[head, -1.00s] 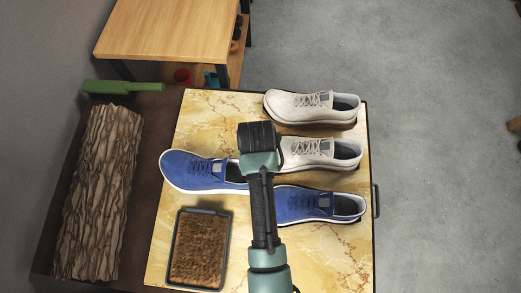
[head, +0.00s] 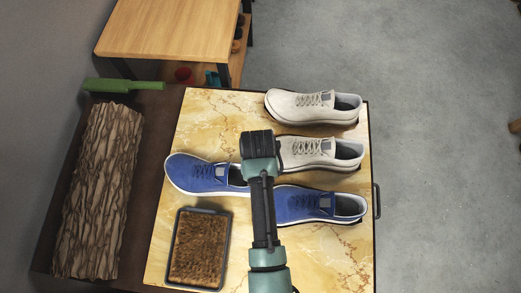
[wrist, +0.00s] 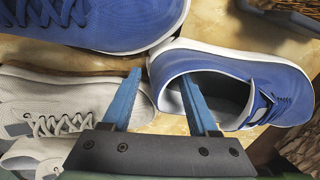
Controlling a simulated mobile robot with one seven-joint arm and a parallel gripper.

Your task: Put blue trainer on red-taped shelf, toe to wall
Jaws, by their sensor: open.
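Two blue trainers lie on the yellow marble-look top (head: 325,260). The left blue trainer (head: 205,175) has its toe to the left; the right blue trainer (head: 318,205) is at lower right. My gripper (wrist: 160,76) is open at the left trainer's heel. In the wrist view, one finger overlaps the shoe opening and the other is outside its side wall, near a white shoe; contact is unclear. The left trainer also shows in the wrist view (wrist: 275,85), the other at upper left (wrist: 110,25). My arm hides the fingers in the head view. No red-taped shelf is recognisable.
Two white shoes (head: 312,106) (head: 322,152) lie behind the blue ones. A brown-filled dark tray (head: 199,250) is in front. A wooden table (head: 170,35) stands behind. Open floor lies right.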

